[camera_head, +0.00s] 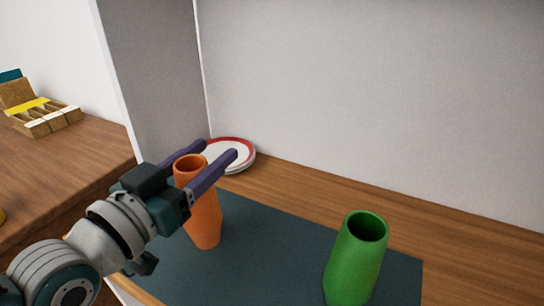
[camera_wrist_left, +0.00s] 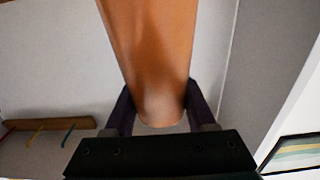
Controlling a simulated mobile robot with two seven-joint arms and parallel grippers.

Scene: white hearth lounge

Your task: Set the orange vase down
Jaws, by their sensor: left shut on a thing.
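The orange vase (camera_head: 206,220) stands close to upright between the purple fingers of my left gripper (camera_head: 220,149), which is shut on it near its top. Its lower end is over the left part of the dark mat (camera_head: 280,260); I cannot tell whether it touches the mat. In the left wrist view the orange vase (camera_wrist_left: 150,50) fills the middle, between the fingers of the left gripper (camera_wrist_left: 160,105). A green vase (camera_head: 355,265) stands on the mat to the right. My right gripper is not in view.
A stack of red-rimmed white plates (camera_head: 236,154) lies behind the gripper, against the wall. Bare mat lies between the two vases. A wooden holder (camera_head: 38,110) sits on another wooden surface (camera_head: 70,165) at left. A peg rack (camera_wrist_left: 45,125) shows in the wrist view.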

